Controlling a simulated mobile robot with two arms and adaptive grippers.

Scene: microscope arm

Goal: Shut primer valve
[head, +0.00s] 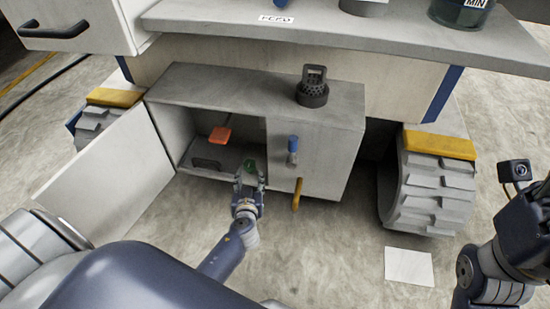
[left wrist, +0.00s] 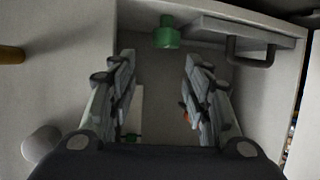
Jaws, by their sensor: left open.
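Several parts could be the primer valve; I cannot tell which is. A green knob (head: 250,164) sits low in the open cabinet (head: 315,150), right of a dark handle (head: 206,163). A blue-topped valve (head: 292,146) is on the cabinet's front, above a yellow bent pipe (head: 297,194). My left gripper (head: 250,182) is open and empty at the cabinet opening, just in front of the green knob. In the left wrist view the green knob (left wrist: 166,36) lies ahead, beyond the spread fingertips (left wrist: 158,62), apart from them. My right arm is at the right; its fingers do not show.
The cabinet door (head: 110,180) stands open to the left. An orange-red piece (head: 220,134) is inside on the shelf. A black vented cap (head: 313,88) stands on top. A tracked wheel (head: 430,190) is to the right, and a white sheet (head: 409,267) lies on the floor.

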